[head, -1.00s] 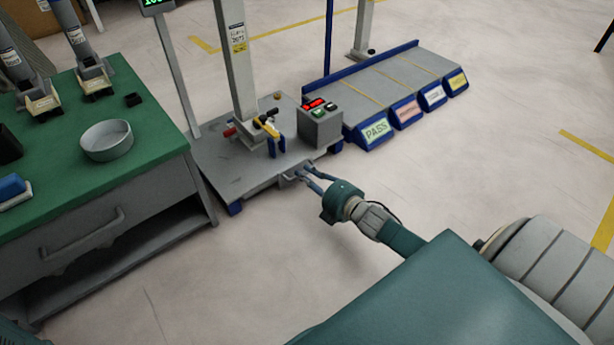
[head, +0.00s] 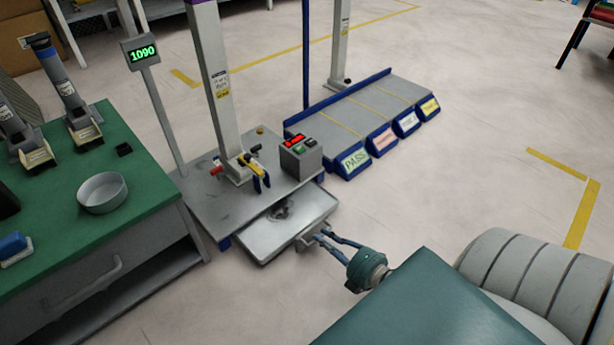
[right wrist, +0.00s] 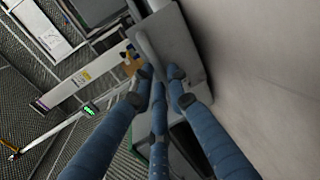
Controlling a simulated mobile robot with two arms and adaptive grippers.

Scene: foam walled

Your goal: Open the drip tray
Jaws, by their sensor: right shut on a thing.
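The drip tray (head: 265,240) is a shallow grey metal tray. It sticks well out from under the front of the grey machine base (head: 213,200), with a dark patch near its back. My right gripper (head: 313,238) is shut on the tray's front handle (head: 303,240). In the right wrist view, the fingers (right wrist: 160,85) reach to the handle, with the grey tray (right wrist: 185,45) beyond; the fingers partly hide the grip. My left gripper is not in view.
A green-topped bench (head: 140,165) with a round grey dish (head: 102,193) stands left of the tray. A control box (head: 301,158) sits on the base. A blue-edged rack (head: 375,115) with labelled lanes lies behind right. The floor (head: 480,180) at right is clear.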

